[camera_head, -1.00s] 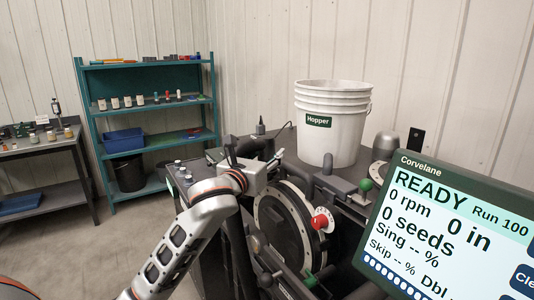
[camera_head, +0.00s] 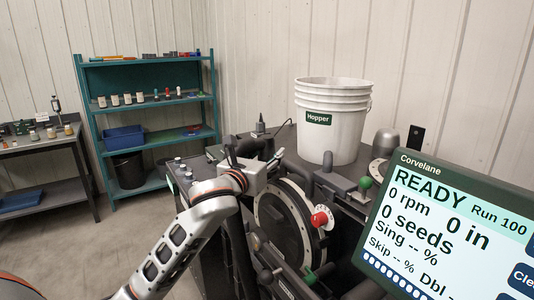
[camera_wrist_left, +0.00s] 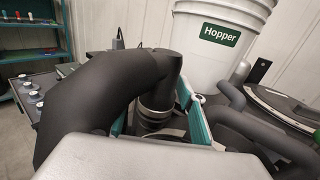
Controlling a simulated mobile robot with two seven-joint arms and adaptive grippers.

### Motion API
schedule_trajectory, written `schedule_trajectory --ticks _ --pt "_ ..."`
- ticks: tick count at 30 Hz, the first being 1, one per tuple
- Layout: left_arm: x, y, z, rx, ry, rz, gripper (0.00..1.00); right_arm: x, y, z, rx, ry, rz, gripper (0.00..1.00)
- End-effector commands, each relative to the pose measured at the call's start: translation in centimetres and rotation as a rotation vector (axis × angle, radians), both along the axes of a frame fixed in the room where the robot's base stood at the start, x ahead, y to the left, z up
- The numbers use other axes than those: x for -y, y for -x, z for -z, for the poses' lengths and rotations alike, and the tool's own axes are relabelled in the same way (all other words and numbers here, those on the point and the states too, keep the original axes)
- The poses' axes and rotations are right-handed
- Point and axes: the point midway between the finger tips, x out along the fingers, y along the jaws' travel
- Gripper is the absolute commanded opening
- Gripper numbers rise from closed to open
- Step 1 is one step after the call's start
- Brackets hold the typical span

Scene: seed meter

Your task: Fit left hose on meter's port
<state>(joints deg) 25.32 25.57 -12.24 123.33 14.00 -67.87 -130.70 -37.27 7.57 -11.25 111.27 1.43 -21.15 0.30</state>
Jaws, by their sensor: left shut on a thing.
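The black left hose (camera_wrist_left: 95,100) arches across the wrist view and bends down to a ribbed grey collar (camera_wrist_left: 155,112) at its end. My left gripper (camera_wrist_left: 160,120) has its teal fingers on either side of this collar and is shut on it. In the head view my left gripper (camera_head: 268,166) is over the top left of the meter (camera_head: 284,225), a dark round housing with a pale rim. The hose also shows in the head view (camera_head: 238,245), running down beside the meter. The port is hidden, so I cannot tell whether the collar touches it. My right gripper is out of view.
A white Hopper bucket (camera_head: 331,125) stands behind the meter. A red knob (camera_head: 320,219) sticks out in front of it. The monitor (camera_head: 450,235) fills the lower right. A teal shelf (camera_head: 145,98) and a side table (camera_head: 40,148) stand at the left, with bare floor in front.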

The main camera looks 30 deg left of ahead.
Motion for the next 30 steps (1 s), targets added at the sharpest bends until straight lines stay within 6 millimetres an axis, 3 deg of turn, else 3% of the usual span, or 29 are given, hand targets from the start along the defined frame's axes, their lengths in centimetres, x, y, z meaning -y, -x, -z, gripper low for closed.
schedule_trajectory --ticks 11,12,13,26,30 --pt "-0.03 0.01 0.47 0.001 -0.001 -0.001 0.11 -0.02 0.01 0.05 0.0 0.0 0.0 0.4" --pt "-0.02 0.01 0.43 0.002 -0.001 -0.001 0.5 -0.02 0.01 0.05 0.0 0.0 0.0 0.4" --pt "-0.02 0.01 0.42 0.002 -0.001 -0.001 0.58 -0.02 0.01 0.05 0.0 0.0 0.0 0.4" --pt "0.17 0.05 0.58 -0.002 0.0 0.004 0.59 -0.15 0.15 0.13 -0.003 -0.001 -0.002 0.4" --pt "0.21 0.96 0.6 -0.001 -0.001 0.004 0.59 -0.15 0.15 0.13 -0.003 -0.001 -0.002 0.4"
